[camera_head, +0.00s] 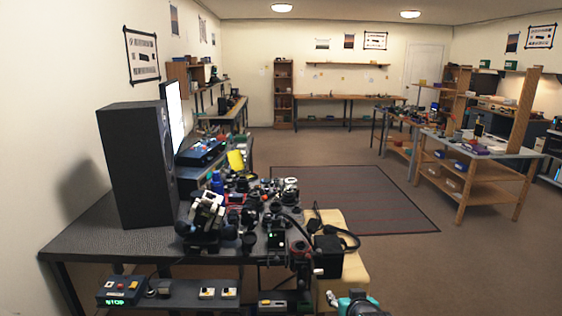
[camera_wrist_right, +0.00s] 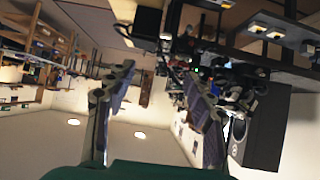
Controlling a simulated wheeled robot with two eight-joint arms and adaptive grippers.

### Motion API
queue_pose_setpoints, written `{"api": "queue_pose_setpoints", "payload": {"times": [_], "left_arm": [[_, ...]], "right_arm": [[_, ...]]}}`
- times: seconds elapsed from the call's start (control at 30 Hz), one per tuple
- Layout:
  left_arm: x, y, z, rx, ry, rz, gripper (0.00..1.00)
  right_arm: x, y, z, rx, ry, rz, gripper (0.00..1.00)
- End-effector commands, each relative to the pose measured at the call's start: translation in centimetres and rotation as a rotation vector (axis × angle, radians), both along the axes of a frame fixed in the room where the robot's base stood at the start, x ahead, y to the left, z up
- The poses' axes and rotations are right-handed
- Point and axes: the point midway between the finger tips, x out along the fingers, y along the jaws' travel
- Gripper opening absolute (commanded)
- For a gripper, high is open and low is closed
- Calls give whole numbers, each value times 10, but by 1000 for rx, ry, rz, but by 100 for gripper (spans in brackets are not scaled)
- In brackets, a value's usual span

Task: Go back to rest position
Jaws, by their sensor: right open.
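My right gripper (camera_wrist_right: 160,78) is open in the right wrist view, with its two dark segmented fingers spread apart. I see nothing held between them. The room appears upside down behind the fingers, so the bench clutter lies beyond them at the top. In the head view a teal and black part of my right arm (camera_head: 357,303) shows at the bottom edge, to the right of the bench front; the fingers are hard to make out there. My left gripper is not in view.
A dark workbench (camera_head: 95,232) bears a tall black speaker (camera_head: 137,165), a lit monitor (camera_head: 174,112) and many camera parts. A black box (camera_head: 328,256) with a cable stands near its right end. Open floor (camera_head: 415,258) and a dark mat (camera_head: 350,195) lie to the right.

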Motion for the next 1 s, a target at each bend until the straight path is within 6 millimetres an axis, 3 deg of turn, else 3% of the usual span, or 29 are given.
{"api": "queue_pose_setpoints", "payload": {"times": [0.03, 0.3, 0.5, 0.67, 1.0], "left_arm": [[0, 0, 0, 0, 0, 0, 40], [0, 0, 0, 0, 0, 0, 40], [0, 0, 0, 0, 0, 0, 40], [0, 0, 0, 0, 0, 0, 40], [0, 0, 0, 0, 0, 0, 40]], "right_arm": [[-26, -1, 2, 0, 36, -1, 53], [-154, -5, -11, -1, 232, -7, 53], [-215, -6, -31, -1, 330, -9, 53], [-232, -6, -37, -1, 358, -9, 53], [-232, -6, -37, -1, 359, -9, 53]]}}
